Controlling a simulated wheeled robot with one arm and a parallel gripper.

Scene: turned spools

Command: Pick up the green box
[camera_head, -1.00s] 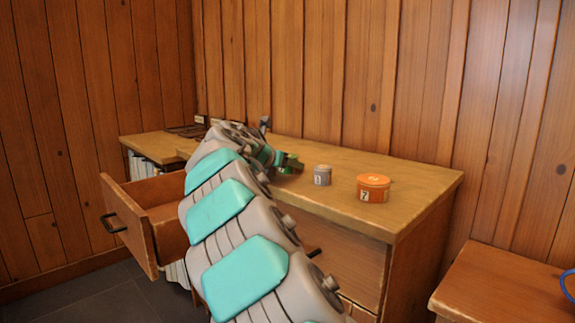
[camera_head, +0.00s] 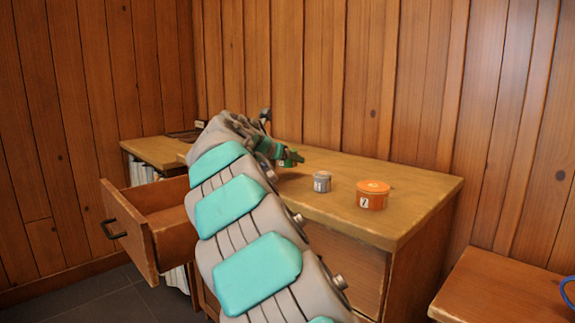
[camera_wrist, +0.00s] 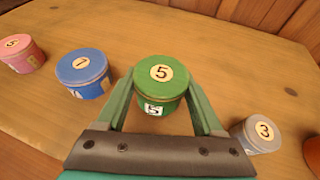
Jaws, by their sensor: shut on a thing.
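The green box (camera_wrist: 160,85) is a small round tin with a 5 on its lid and another on its side. In the wrist view it sits between the two green fingers of my gripper (camera_wrist: 163,97), which is shut on it. In the head view, the green box (camera_head: 291,158) shows at the end of my arm, partly hidden by my gripper (camera_head: 280,156). It appears raised a little above the desk top.
A grey box (camera_head: 322,182) marked 3 and an orange box (camera_head: 372,195) marked 7 stand on the desk (camera_head: 420,190). The wrist view shows a blue box (camera_wrist: 83,73) and a pink box (camera_wrist: 21,54). A drawer (camera_head: 150,225) stands open.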

